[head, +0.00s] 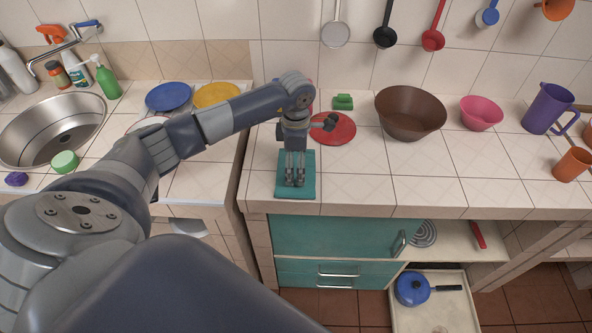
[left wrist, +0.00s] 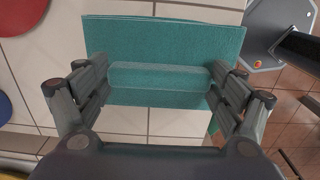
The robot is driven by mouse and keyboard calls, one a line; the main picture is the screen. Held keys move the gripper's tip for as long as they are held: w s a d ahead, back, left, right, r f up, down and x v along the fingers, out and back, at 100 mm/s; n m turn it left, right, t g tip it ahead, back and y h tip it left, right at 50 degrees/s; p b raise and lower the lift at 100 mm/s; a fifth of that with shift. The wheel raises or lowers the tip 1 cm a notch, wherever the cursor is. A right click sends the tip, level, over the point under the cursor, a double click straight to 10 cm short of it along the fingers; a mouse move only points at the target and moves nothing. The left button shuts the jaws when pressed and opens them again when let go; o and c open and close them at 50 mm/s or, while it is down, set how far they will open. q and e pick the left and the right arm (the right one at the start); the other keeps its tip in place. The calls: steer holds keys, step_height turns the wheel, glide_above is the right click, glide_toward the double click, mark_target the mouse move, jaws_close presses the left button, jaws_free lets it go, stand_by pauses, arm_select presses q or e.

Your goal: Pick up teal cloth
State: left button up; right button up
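The teal cloth (head: 309,188) lies flat on the white tiled counter near its front edge. In the left wrist view the cloth (left wrist: 165,32) fills the upper middle, with a raised strip across it. My left gripper (head: 295,183) points straight down onto the cloth. In the left wrist view its fingers (left wrist: 160,82) are spread apart, one at each end of the raised strip. I cannot tell whether the fingertips touch the strip. My right gripper is not in view.
A red plate (head: 335,129) lies just behind the cloth, with a green object (head: 343,102) beyond it. A brown bowl (head: 411,113) and a pink bowl (head: 482,113) stand to the right. The counter right of the cloth is clear. A gap separates this counter from the sink counter.

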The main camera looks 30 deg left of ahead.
arm_select(q)
steer(key=shift+r, duration=0.1)
steer(key=shift+c, duration=0.4)
steer(key=shift+r+b, duration=0.6)
steer(key=shift+r, duration=0.05)
steer(key=shift+s+d+r+b, duration=0.25)
steer(key=shift+r+b, duration=0.1)
steer(key=shift+r, duration=0.1)
steer(key=shift+s+d+r+b, duration=0.2)
steer(key=shift+r+b, duration=0.1)
steer(key=shift+r, duration=0.15)
steer(key=s+d+r+b, duration=0.1)
steer(key=s+d+b, duration=0.3)
steer(key=s+d, duration=0.6)
steer(key=shift+s+d+r, duration=0.2)
steer(key=shift+d+r, duration=0.05)
steer(key=shift+r, duration=0.1)
steer(key=shift+o, duration=1)
